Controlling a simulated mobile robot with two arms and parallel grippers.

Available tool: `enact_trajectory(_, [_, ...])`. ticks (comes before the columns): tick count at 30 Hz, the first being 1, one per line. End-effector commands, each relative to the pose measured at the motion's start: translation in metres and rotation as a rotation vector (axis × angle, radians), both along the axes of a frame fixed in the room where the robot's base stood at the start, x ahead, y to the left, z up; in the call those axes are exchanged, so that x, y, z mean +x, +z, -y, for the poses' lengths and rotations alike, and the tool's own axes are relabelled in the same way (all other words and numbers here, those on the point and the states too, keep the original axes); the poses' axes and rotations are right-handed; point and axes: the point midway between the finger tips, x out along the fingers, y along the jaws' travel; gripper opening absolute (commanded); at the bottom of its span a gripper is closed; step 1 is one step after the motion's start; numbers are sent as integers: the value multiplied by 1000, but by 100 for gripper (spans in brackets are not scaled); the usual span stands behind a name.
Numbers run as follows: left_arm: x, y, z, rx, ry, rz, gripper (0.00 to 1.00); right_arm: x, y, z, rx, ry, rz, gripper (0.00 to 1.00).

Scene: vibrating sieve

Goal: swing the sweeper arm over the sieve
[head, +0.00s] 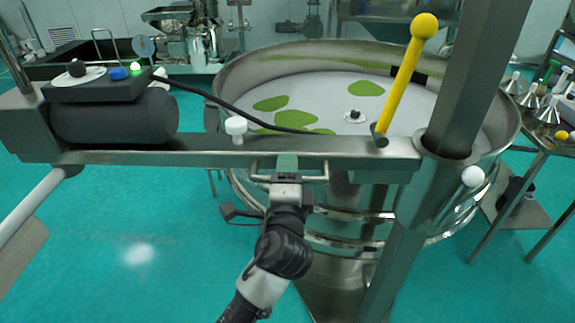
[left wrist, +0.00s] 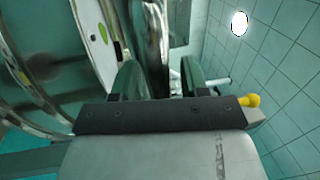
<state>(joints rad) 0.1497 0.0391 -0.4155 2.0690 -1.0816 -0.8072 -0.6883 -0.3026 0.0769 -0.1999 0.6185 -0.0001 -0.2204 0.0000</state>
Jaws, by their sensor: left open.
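The sweeper arm (head: 210,153) is a long steel beam running left from a tilted steel post (head: 455,100). A dark motor (head: 115,120) sits on its left end. The round steel sieve (head: 240,72) stands behind the beam, with green patches on its pale screen. A U-shaped handle (head: 318,179) is on the beam's near side. My left gripper (head: 287,166) is at this handle, its tips near the beam. In the left wrist view its open fingers (left wrist: 161,78) have a shiny steel bar (left wrist: 151,40) between them; contact cannot be told. My right gripper is not in view.
A yellow-knobbed lever (head: 402,80) rises from the beam near the post. A black cable (head: 235,108) runs along the beam. A side table (head: 548,140) with several small funnels stands at right. Green floor (head: 130,215) is clear at lower left.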

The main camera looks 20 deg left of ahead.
Motion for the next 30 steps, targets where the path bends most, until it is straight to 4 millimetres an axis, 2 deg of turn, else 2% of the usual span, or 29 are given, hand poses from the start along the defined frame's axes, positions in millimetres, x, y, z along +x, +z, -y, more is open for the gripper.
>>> enact_trajectory(9, [2,0,-1,-1,0,0,43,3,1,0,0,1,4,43])
enact_trajectory(15, [2,0,-1,0,0,0,12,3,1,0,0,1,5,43])
enact_trajectory(18, [2,0,-1,0,0,0,0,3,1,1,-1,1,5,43])
enact_trajectory(26, [4,0,-1,1,-3,0,0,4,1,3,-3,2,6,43])
enact_trajectory(30, [15,0,-5,2,-22,0,0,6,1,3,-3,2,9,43])
